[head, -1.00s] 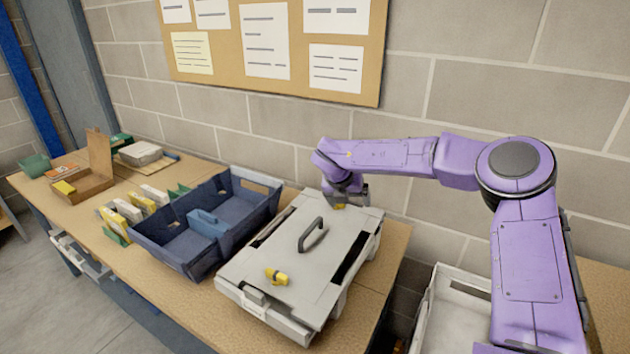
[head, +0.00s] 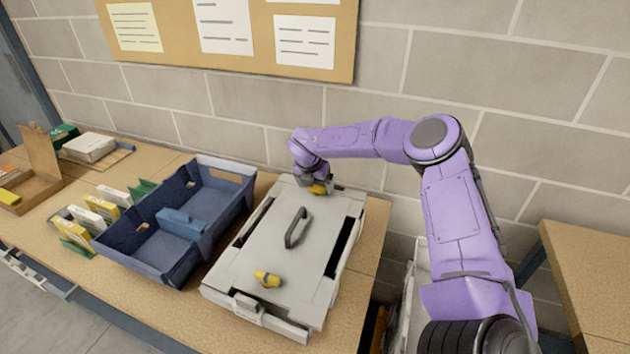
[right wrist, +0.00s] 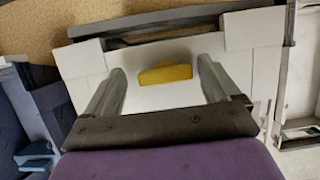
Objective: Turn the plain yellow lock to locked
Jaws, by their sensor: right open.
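A flat light-grey case (head: 235,255) lies on the table, with a dark handle (head: 297,228) on its lid. One yellow lock (head: 318,188) sits at the back end of the lid. A second yellow lock (head: 267,279) is near the front edge. My right gripper (head: 316,184) is at the back lock and partly hides it. In the right wrist view the back lock (right wrist: 165,74) looks plain yellow and lies crosswise between the open fingers of the right gripper (right wrist: 162,70), with a gap on each side. My left gripper is not in view.
A dark blue bin (head: 160,255) with a lighter blue piece stands left of the case. Several upright boxes and an open cardboard box (head: 40,165) are further left. The block wall with a pinboard (head: 345,60) is close behind. Another table (head: 590,255) is at right.

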